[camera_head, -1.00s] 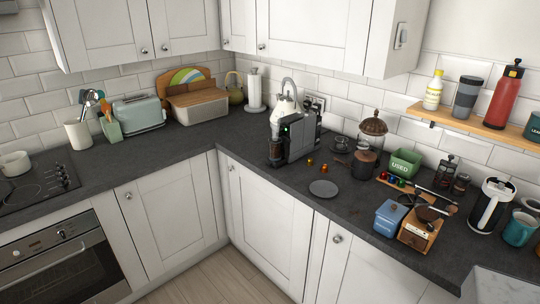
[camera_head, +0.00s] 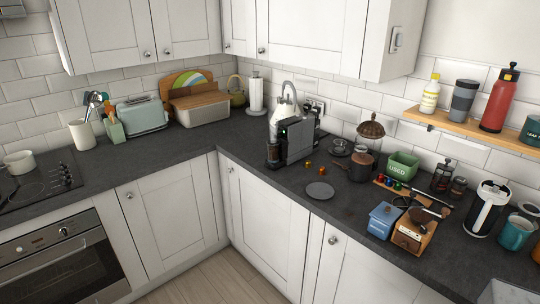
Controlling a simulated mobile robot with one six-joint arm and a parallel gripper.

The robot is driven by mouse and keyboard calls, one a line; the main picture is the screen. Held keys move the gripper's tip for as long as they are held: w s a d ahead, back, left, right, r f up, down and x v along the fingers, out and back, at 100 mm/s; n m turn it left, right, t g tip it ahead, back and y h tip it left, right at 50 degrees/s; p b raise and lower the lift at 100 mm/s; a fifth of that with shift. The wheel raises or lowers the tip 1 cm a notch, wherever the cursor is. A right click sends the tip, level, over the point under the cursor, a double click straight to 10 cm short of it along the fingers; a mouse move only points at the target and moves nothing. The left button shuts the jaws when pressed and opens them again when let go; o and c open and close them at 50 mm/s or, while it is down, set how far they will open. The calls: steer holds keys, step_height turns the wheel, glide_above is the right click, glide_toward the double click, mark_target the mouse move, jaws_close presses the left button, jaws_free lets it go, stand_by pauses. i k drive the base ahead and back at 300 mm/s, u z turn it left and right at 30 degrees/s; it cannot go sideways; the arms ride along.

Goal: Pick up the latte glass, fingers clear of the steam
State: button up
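A dark capsule coffee machine (camera_head: 296,140) stands on the worktop near the corner. A small glass with dark contents (camera_head: 273,153) is at its front left, under the spout; it looks like the latte glass, but it is too small to be sure. I cannot make out any steam. My gripper is not in view.
A flat grey disc (camera_head: 320,190) lies on the slate worktop (camera_head: 262,178) in front of the machine, with small coloured capsules (camera_head: 308,163) between.

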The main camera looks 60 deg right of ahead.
mark_target(272, 150)
steer(key=z, duration=0.1)
steer(key=i, duration=0.95)
steer(key=u, duration=0.1)
